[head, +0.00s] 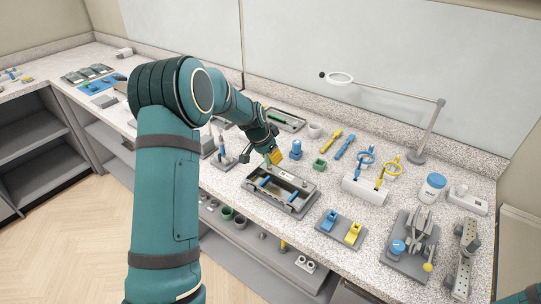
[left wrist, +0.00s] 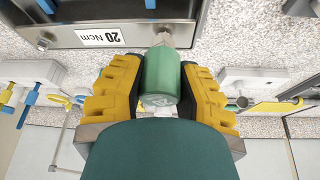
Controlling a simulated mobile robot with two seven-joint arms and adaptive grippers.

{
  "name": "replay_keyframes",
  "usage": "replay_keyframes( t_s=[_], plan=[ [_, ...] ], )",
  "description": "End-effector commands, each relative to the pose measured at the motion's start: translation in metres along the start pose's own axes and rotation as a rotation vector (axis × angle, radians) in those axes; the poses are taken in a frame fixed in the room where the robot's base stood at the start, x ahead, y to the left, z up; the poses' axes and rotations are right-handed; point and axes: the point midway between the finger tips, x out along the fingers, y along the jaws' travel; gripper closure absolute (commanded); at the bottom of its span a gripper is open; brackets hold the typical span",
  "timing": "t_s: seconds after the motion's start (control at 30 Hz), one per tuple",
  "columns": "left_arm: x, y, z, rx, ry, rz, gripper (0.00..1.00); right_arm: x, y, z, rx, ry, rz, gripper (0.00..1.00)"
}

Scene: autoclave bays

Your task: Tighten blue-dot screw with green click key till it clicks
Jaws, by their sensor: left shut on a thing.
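My left gripper (head: 276,157) has yellow fingers and hangs over the back edge of a grey metal tray fixture (head: 265,205) on the counter. In the left wrist view the gripper (left wrist: 160,90) is shut on a green cylinder, the green click key (left wrist: 160,75). A pale metal piece shows at the key's far end, close to the fixture's wall (left wrist: 60,38); I cannot tell whether they touch. The wall carries a "20 Ncm" label (left wrist: 97,36). Blue bars show inside the fixture. I cannot make out the blue-dot screw. My right gripper is not in view.
A blue holder (head: 296,150) and a green block (head: 319,164) stand behind the fixture. Blue and yellow keys stand in a white rack (head: 364,190) to the right. A tray with blue and yellow pieces (head: 340,229) lies front right. A magnifier lamp (head: 428,135) stands at the back.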

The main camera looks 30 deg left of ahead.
Motion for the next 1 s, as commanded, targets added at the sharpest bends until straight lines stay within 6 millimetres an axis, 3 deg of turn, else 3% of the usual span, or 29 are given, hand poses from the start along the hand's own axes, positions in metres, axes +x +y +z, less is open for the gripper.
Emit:
replay_keyframes(
  t_s=[0.33,0.37,0.43,0.8,1.0],
  plan=[
    [0.002,0.000,0.001,0.000,-0.001,0.001,1.00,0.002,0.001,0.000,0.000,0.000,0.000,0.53],
    [0.002,0.000,0.001,0.000,-0.001,0.001,0.62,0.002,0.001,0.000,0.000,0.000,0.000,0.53],
    [0.002,0.000,0.001,0.000,-0.001,0.001,0.38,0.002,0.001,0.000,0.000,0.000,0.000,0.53],
    [-0.001,0.000,0.001,0.000,0.000,0.000,0.38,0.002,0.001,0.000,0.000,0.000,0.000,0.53],
    [-0.027,-0.001,0.000,0.000,0.003,-0.002,0.38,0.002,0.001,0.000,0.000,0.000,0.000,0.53]
  ],
)
